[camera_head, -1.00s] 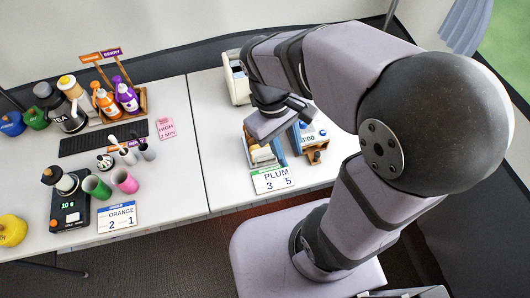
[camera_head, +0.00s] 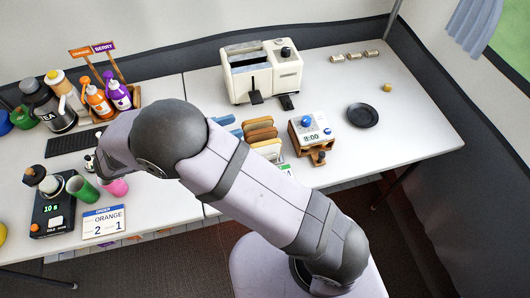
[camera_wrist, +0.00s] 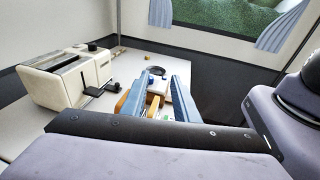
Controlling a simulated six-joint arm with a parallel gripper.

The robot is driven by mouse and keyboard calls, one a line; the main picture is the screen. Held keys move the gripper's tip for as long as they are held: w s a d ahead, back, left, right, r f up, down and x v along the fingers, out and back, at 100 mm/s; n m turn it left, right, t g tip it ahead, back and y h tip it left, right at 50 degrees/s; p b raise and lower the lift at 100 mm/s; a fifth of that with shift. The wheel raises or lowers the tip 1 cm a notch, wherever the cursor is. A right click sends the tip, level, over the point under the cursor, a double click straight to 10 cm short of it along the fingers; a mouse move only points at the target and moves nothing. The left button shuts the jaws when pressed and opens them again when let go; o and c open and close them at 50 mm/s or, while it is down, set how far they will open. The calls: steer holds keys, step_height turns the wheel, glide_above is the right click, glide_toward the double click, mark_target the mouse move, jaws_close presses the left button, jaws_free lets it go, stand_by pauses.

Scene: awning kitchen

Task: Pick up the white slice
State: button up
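Several slices (camera_head: 262,134) stand on edge in a row on the right table in the head view. My arm hides the near left part of the row. My gripper (camera_wrist: 160,80) shows two blue fingers spread apart in the wrist view, with no slice visibly held between them. In the head view, blue finger parts show just left of the slices. An orange-brown slice edge (camera_wrist: 122,102) shows beside the left finger in the wrist view.
A cream toaster (camera_head: 262,72) stands behind the slices. A timer box (camera_head: 312,128) reading 8:00 is close on their right. A dark plate (camera_head: 362,116) lies farther right, with free table around it. Bottles, cups and a scale (camera_head: 52,213) crowd the left table.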

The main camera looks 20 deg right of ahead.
glide_toward(256, 150)
steer(key=d, duration=0.1)
steer(key=d+f, duration=0.1)
steer(key=shift+w+d+f, duration=0.15)
steer(key=shift+w+d, duration=0.25)
steer(key=shift+r+p+x, duration=0.15)
steer(key=shift+p+x, duration=0.65)
steer(key=shift+x, duration=0.75)
steer(key=shift+r+p+x, duration=0.1)
steer(key=shift+p+x, duration=0.7)
steer(key=shift+x, duration=0.7)
steer(key=shift+w+d+f, duration=0.25)
steer(key=shift+d, duration=0.35)
jaws_close()
